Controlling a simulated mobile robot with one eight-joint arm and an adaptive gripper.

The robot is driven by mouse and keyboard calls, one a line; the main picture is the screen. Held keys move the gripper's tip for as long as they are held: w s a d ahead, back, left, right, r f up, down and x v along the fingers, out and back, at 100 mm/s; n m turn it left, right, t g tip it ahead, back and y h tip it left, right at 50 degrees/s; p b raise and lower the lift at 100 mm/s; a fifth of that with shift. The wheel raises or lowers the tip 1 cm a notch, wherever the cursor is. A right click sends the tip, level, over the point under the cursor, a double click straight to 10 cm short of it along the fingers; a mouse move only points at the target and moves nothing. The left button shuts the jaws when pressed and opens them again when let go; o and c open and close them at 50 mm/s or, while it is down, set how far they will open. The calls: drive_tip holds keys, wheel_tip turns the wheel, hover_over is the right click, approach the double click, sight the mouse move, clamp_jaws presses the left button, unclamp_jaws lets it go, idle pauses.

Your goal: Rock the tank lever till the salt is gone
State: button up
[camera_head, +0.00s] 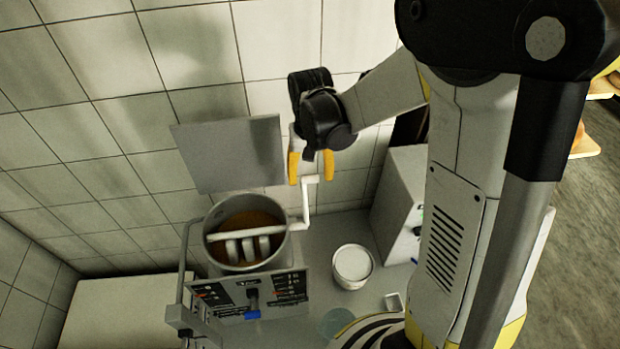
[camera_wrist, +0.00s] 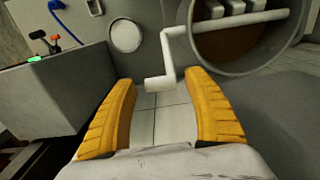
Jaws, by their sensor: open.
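The tank (camera_head: 246,262) is a grey round vessel with brown contents, and it also shows in the wrist view (camera_wrist: 272,62). A white bar with several paddles (camera_head: 245,238) crosses its mouth. The white cranked lever (camera_head: 305,203) rises from the bar's right end, and its end grip shows in the wrist view (camera_wrist: 160,83). My gripper (camera_head: 311,172) is open, with yellow fingers pointing down above and around the lever's top end. In the wrist view, the grip lies between and just beyond my fingertips (camera_wrist: 163,78). I cannot tell whether they touch. I see no salt clearly.
A white round tub (camera_head: 352,266) stands right of the tank. A grey box (camera_head: 400,205) with small controls stands further right.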

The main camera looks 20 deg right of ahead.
drive_tip(key=shift+f, duration=0.65)
clamp_jaws()
drive_tip(key=shift+s, duration=0.1)
